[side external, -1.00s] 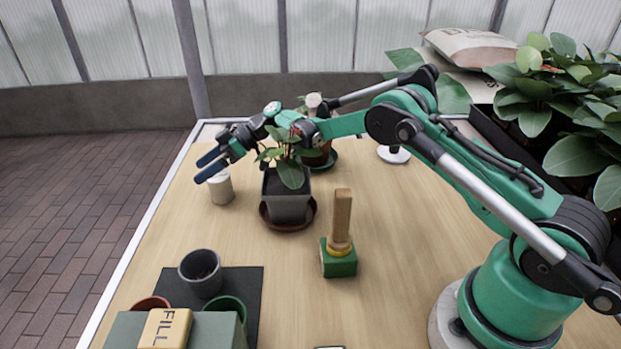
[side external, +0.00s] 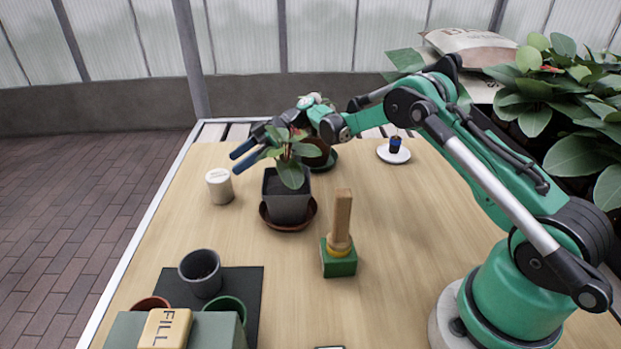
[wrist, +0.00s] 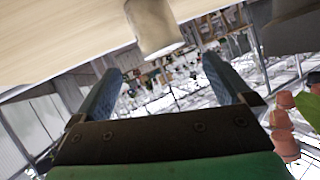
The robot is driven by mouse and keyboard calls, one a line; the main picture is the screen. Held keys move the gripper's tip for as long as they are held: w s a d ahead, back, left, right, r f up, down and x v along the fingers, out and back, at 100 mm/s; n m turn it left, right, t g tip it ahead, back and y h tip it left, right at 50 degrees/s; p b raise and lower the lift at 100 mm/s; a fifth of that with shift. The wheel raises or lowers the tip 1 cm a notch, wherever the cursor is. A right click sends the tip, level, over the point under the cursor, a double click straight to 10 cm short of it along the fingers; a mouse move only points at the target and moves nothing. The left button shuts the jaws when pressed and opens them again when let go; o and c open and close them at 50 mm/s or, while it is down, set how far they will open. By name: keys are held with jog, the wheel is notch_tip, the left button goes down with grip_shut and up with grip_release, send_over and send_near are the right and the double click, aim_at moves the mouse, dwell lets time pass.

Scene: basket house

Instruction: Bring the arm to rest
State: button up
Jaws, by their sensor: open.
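My gripper (side external: 240,160) is open and empty in the side external view, above the table at the far left. Its two blue fingers point left, a little right of and above a cream cylinder (side external: 220,187) that stands upright on the wooden table (side external: 400,230). In the wrist view the open fingers (wrist: 160,85) stand wide apart with nothing between them. The cylinder shows beyond them at the top of the wrist view (wrist: 152,25), apart from the fingers. The wrist is partly behind a plant's leaves.
A plant in a dark square pot (side external: 287,200) stands close in front of my gripper. A wooden-handled block (side external: 339,260) stands mid-table. A white saucer with a small blue pot (side external: 395,147) is at the back. Several pots and a FILL block (side external: 165,328) are front left. Foliage (side external: 580,110) crowds the right.

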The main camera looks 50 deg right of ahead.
aim_at(209, 182)
jog(key=x, duration=0.8)
jog(key=shift+a, duration=0.1)
notch_tip(209, 182, up, 20)
jog(key=s+d+m+t, duration=0.1)
jog(key=s+d, duration=0.3)
jog(key=d, duration=0.3)
jog(key=s+d+m+t, duration=0.1)
jog(key=s+d, duration=0.2)
jog(key=d, duration=0.5)
jog(key=s+d+m+t+h, duration=0.1)
jog(key=s+d+m+h, duration=0.1)
jog(key=s+d, duration=0.8)
notch_tip(209, 182, down, 14)
jog(key=s+a, duration=0.1)
jog(key=s, duration=0.1)
jog(key=shift+s+a+f, duration=0.15)
jog(key=shift+s+a, duration=0.05)
jog(key=shift+a, duration=0.15)
